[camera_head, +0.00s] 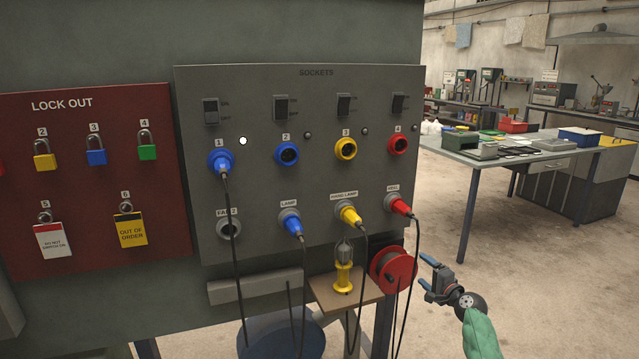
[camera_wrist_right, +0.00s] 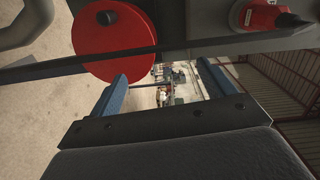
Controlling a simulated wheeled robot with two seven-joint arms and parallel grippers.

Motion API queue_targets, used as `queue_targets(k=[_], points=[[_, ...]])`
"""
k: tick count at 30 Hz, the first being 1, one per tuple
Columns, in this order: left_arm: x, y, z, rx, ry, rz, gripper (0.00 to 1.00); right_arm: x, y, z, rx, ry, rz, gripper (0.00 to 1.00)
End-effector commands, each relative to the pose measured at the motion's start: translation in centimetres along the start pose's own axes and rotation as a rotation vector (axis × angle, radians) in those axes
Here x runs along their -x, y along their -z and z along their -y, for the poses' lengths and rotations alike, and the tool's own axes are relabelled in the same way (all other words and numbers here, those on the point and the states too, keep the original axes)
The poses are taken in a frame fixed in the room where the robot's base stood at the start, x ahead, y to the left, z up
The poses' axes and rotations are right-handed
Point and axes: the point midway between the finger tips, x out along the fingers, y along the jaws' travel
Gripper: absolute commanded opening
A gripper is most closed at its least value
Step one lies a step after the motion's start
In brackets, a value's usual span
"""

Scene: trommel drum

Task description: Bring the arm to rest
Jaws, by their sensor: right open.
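My right gripper (camera_head: 424,276) is at the lower right of the head view, just right of the red cable reel (camera_head: 393,268). Its jaws are open, with nothing visible between them. In the right wrist view the two blue fingers (camera_wrist_right: 163,72) stand apart, and the red reel (camera_wrist_right: 112,38) shows beyond the left finger. My green-sleeved right forearm (camera_head: 480,335) comes up from the bottom edge. My left gripper is not in view.
The grey socket panel (camera_head: 260,185) fills the middle, with a blue plug (camera_head: 221,160) at socket 1 and hanging cables below. A yellow hand lamp (camera_head: 343,278) stands on a small shelf (camera_head: 325,300). Open floor (camera_head: 560,290) lies right; a workbench (camera_head: 475,160) stands beyond.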

Motion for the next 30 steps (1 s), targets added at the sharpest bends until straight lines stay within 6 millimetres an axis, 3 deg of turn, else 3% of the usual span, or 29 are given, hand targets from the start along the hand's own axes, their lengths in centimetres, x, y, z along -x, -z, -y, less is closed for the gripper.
queue_targets(k=[3, 7, 17, 22, 30], points=[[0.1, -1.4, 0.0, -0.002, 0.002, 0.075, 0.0, 0.1, -1.3, -1.4, 0.119, -0.072, 0.07, 0.82], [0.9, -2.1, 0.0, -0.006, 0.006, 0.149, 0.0, 0.7, -2.8, -1.1, 0.296, -0.146, 0.15, 0.82], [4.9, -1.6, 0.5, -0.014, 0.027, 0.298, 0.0, 3.7, -8.0, 3.4, 0.801, -0.324, 0.326, 0.82], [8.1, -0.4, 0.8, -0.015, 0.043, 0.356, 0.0, 7.4, -11.9, 4.2, 1.027, -0.445, 0.404, 0.82], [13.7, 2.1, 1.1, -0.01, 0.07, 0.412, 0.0, 16.0, -18.8, 2.4, 1.248, -0.646, 0.513, 0.82]])
